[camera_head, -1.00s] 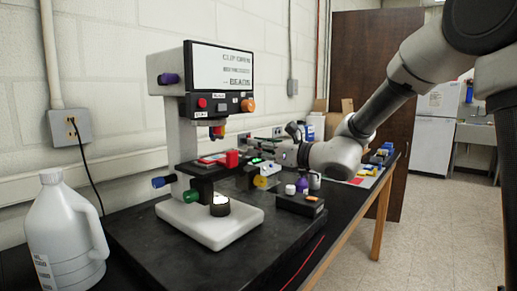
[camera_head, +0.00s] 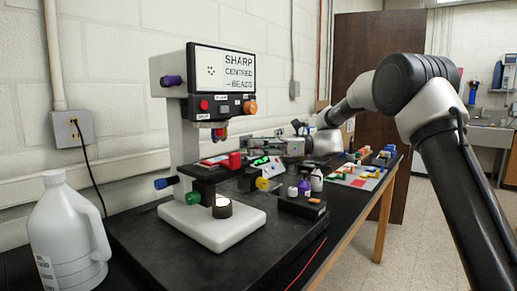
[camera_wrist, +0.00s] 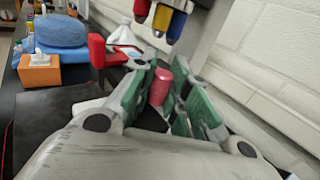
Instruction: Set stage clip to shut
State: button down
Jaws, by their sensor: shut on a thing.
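The microscope (camera_head: 182,140) stands on the black bench. Its dark stage (camera_head: 205,173) carries a flat red piece and an upright red part, the stage clip (camera_head: 234,160). In the wrist view my gripper (camera_wrist: 160,95) has its green pads on either side of a red cylinder (camera_wrist: 162,85), which looks like the clip's handle. A red bracket (camera_wrist: 98,50) shows just left of it. In the head view my gripper (camera_head: 262,163) is at the right side of the stage, partly hidden. The microscope screen (camera_head: 223,70) reads "SHARP CENTRED → BEADS".
A white jug (camera_head: 65,235) stands at the front left. A black box (camera_head: 302,205) with small bottles is right of the microscope base. Coloured parts (camera_head: 360,175) lie farther back. The objective turret (camera_wrist: 165,18) hangs close above my gripper.

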jog(key=shift+w+a+n+g, duration=0.2)
jog(key=shift+n+g, duration=0.3)
jog(key=shift+g, duration=0.2)
jog(key=shift+g+h, duration=0.3)
jog(key=c, duration=1.4)
grip_release()
jog(key=shift+o, duration=0.2)
jog(key=v, duration=1.2)
